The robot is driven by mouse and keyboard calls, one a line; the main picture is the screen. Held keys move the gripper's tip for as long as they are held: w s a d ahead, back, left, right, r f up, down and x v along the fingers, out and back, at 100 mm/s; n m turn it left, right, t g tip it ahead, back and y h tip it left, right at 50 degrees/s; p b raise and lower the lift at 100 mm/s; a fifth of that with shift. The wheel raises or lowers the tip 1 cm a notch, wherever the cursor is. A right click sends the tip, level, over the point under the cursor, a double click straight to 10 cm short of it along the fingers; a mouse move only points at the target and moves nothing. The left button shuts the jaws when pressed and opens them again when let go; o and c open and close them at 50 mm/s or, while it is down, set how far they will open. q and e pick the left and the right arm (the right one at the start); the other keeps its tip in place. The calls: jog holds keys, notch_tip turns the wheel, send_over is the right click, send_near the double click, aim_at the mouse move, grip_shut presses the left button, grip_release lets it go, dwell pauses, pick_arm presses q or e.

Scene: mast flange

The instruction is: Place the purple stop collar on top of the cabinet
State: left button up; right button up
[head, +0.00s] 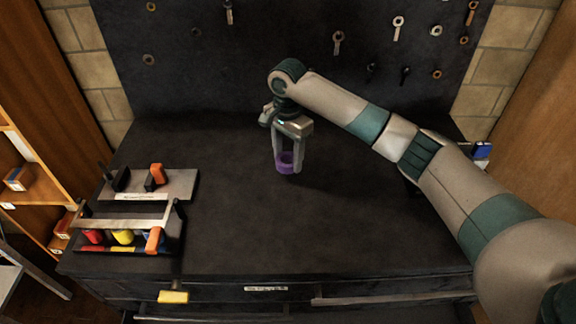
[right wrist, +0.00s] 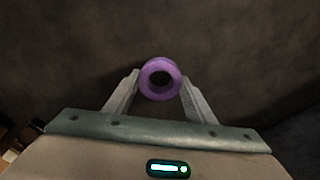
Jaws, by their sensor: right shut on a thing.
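The purple stop collar (head: 286,163) is a short ring with a round hole. It sits between the fingertips of my right gripper (head: 289,160), over the middle of the dark cabinet top (head: 240,230). In the right wrist view the collar (right wrist: 160,78) shows its open bore, with one finger of the right gripper (right wrist: 158,90) on each side. The right gripper is shut on the collar and points down. I cannot tell whether the collar touches the cabinet top or hangs just above it. My left gripper is not in view.
A toolbox (head: 130,236) with red and yellow items and a grey plate (head: 172,185) with an orange-handled piece stand at the left. A dark pegboard (head: 290,50) with hanging tools rises behind. A small blue box (head: 481,151) is at the right edge. The front middle is clear.

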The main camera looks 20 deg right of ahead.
aim_at(288, 159)
jog(key=shift+f+p, duration=0.75)
jog(key=shift+f, duration=1.25)
jog(key=o, duration=1.1)
jog(key=shift+f, duration=0.1)
jog(key=shift+r, duration=0.6)
notch_tip(288, 159, up, 11)
jog(key=b, duration=0.3)
